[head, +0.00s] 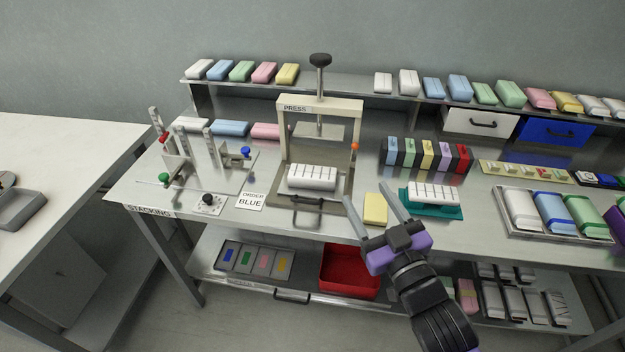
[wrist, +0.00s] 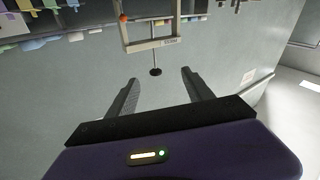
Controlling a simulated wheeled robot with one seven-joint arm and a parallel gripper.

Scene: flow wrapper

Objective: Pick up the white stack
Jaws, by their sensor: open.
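One white ribbed stack (head: 312,177) sits on the base of the press (head: 335,104). A similar white ribbed stack (head: 434,193) sits on a teal holder (head: 432,211) further right. The frames do not show which one the task means. My gripper (head: 367,194) is open and empty, at the front of the table between the two stacks, touching neither. In the wrist view its two fingers (wrist: 160,78) are spread, with the upside-down press frame (wrist: 150,44) and its black knob beyond. Neither white stack is clear in the wrist view.
A yellow block (head: 375,209) lies close to my gripper. A rack of coloured blocks (head: 426,155) stands behind the teal holder. A tray (head: 506,221) is at right. A stacking fixture (head: 176,165) and an order card (head: 250,200) reading BLUE are at left.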

